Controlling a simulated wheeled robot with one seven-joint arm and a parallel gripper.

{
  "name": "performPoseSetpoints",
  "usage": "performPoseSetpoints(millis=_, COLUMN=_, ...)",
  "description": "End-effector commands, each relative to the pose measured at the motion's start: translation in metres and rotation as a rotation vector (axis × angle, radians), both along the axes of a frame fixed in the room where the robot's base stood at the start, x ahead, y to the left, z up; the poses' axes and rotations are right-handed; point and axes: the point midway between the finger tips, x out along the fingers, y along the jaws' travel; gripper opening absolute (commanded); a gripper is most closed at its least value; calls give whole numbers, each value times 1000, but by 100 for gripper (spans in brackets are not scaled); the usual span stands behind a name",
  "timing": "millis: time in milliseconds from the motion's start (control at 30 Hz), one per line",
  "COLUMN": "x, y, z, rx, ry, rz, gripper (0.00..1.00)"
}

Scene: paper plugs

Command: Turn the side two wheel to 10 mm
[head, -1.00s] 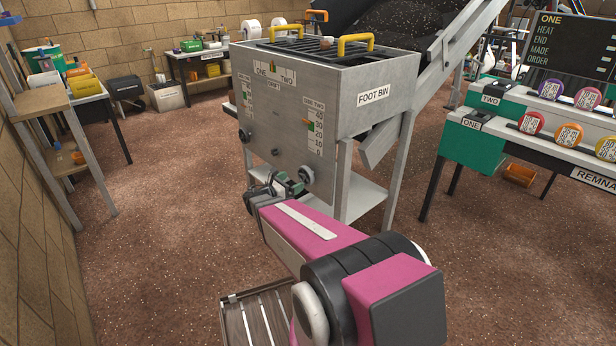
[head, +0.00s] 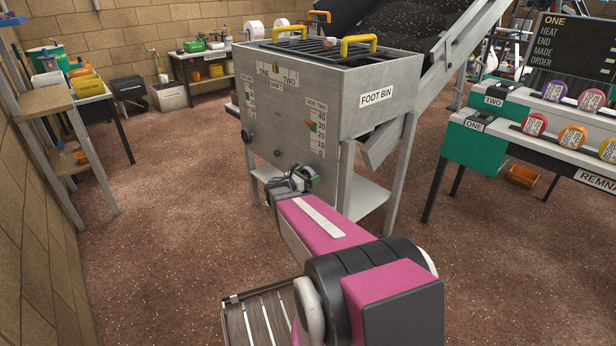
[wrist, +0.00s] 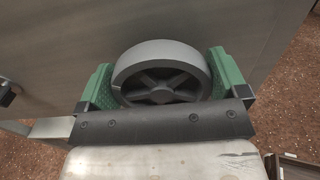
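The side two wheel (wrist: 160,75) is dark grey with spokes and sits on the front panel of the metal foot bin (head: 376,75). In the wrist view it lies between the two green fingers of my gripper (wrist: 165,85). The fingers flank its rim closely; whether they press on it I cannot tell. The wheel's lower edge is hidden by my gripper. In the head view my gripper (head: 303,178) is at the lower right of the panel and covers the wheel. The side two scale (head: 318,132) runs from 0 to 40, and its orange and green pointer (head: 312,126) stands near 30.
The bin's legs and lower shelf (head: 368,200) are close to my arm. A green and white bench (head: 470,150) stands at the right. The floor to the left is clear.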

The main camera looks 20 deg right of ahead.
Motion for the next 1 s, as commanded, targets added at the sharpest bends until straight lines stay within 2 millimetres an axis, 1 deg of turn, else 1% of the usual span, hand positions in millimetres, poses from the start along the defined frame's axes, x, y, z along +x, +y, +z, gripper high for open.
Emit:
performPoseSetpoints(millis=267, x=0, y=0, z=0, rx=2, ry=-7, rz=0, gripper=69)
performPoseSetpoints(millis=467, x=-1, y=0, z=0, rx=21, ry=-58, rz=0, gripper=69)
performPoseSetpoints(millis=667, x=-2, y=0, z=0, rx=66, ry=-180, rz=0, gripper=69)
performPoseSetpoints(millis=1000, x=-4, y=-1, z=-1, rx=173, ry=-477, rz=0, gripper=69)
